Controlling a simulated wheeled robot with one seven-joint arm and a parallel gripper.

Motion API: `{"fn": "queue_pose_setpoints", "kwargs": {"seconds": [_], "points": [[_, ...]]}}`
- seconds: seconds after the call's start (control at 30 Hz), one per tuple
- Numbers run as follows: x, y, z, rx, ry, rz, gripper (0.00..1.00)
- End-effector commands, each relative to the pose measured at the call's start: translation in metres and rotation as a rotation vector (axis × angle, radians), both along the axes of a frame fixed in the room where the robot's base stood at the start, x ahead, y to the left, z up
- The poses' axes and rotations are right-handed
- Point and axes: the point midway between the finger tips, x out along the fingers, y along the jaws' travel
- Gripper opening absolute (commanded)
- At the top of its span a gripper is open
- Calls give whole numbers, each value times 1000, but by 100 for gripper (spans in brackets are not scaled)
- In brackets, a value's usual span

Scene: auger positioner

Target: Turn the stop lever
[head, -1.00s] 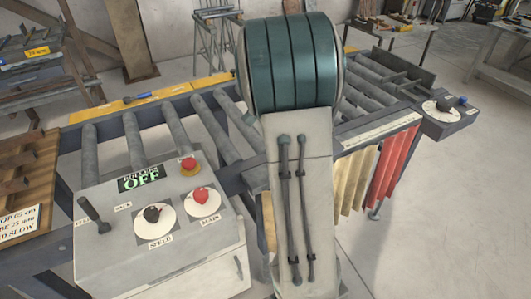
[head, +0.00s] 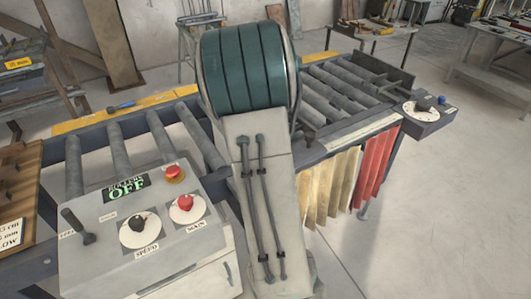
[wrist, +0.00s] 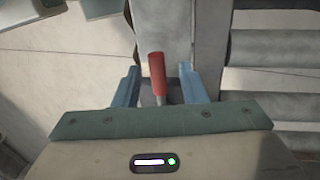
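A red-handled lever (wrist: 157,72), which looks like the stop lever, stands in the wrist view against a grey beam. Its handle lies between the two blue fingers of my gripper (wrist: 158,86). The fingers are apart, with a visible gap on each side of the handle. The lever's lower end is partly hidden by my gripper's body. In the head view my gripper and this red lever do not show; my own arm stands in front of that part of the conveyor.
A dial box (head: 425,112) sits at the right end.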

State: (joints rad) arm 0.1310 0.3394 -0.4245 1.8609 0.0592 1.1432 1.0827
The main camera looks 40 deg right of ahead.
Motion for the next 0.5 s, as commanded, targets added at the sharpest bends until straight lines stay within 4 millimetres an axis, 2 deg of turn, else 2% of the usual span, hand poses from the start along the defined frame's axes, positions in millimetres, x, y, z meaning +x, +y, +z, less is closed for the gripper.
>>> {"fn": "queue_pose_setpoints", "kwargs": {"seconds": [0.27,0.37,0.5], "points": [[0,-1,2,-1,2,-1,38],[2,-1,12,-1,0,-1,38],[8,-2,39,-2,-2,0,38]]}}
